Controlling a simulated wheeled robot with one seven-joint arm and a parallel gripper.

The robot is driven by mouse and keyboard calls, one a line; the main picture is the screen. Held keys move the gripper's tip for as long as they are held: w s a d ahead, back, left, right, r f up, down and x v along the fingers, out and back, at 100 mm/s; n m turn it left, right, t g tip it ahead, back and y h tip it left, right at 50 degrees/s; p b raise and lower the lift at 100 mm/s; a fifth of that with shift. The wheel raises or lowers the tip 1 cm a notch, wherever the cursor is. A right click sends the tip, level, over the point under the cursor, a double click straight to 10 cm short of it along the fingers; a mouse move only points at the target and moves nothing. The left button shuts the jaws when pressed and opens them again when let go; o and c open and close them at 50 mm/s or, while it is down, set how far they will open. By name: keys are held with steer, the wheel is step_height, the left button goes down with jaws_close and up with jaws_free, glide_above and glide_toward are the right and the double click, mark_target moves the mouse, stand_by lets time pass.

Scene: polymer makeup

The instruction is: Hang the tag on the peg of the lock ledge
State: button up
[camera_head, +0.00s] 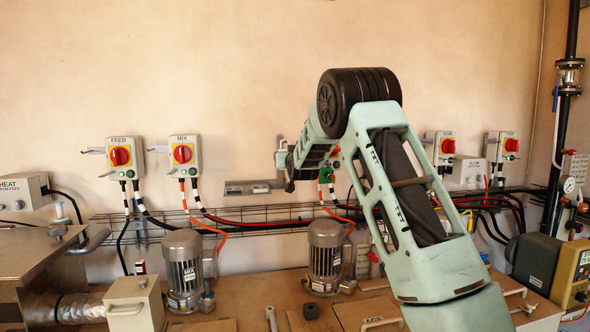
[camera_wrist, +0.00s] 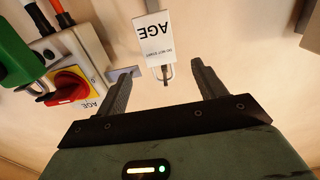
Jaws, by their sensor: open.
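The white tag (camera_wrist: 152,40), marked AGE and DO NOT START, shows upside down in the wrist view, with a thin pale loop (camera_wrist: 167,74) at its lower picture edge. My gripper (camera_wrist: 161,78) is open, one finger on each side of that loop; neither finger visibly touches it. A grey bar (camera_wrist: 122,72), apparently part of the lock ledge, sticks out from the AGE switch box (camera_wrist: 84,78) near the left finger. I cannot make out the peg or tell whether the loop is around it. In the head view my gripper (camera_head: 287,165) is at the wall, and my arm hides the tag.
The FEED box (camera_head: 121,157) and MIX box (camera_head: 184,155) are on the wall to the left. Cables run along a wire tray (camera_head: 265,215). Motors (camera_head: 325,255) stand on the bench beneath.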

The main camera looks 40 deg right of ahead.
steer(key=b+v, duration=0.4)
steer(key=v, duration=0.7)
steer(key=shift+s+a, duration=0.2)
steer(key=shift+a+f, duration=0.1)
steer(key=a+f+n+g+y, duration=0.15)
steer(key=a+f+y, duration=0.3)
steer(key=a, duration=0.65)
steer(key=a+f+n+g+y, duration=0.1)
steer(key=a+f+n+y, duration=0.3)
steer(key=a, duration=0.6)
steer(key=s+a+f+n+g+y, duration=0.1)
steer(key=s+a+f+g, duration=0.1)
steer(key=s+a+f, duration=0.3)
steer(key=s+a+f+n+g+y, duration=0.15)
steer(key=s+a, duration=0.25)
steer(key=a, duration=0.4)
steer(key=s+a+f+g, duration=0.2)
steer(key=s+a+f, duration=0.15)
steer(key=a, duration=0.25)
steer(key=s+a+f+n+g, duration=0.2)
steer(key=s, duration=0.7)
steer(key=s+a+f+n+g, duration=0.2)
steer(key=s+g, duration=0.1)
steer(key=s, duration=0.6)
steer(key=s+a+f+n+g+h, duration=0.1)
steer(key=s+a+f+n+g, duration=0.1)
steer(key=s, duration=0.7)
steer(key=shift+a+f, duration=0.35)
steer(key=shift+f, duration=0.15)
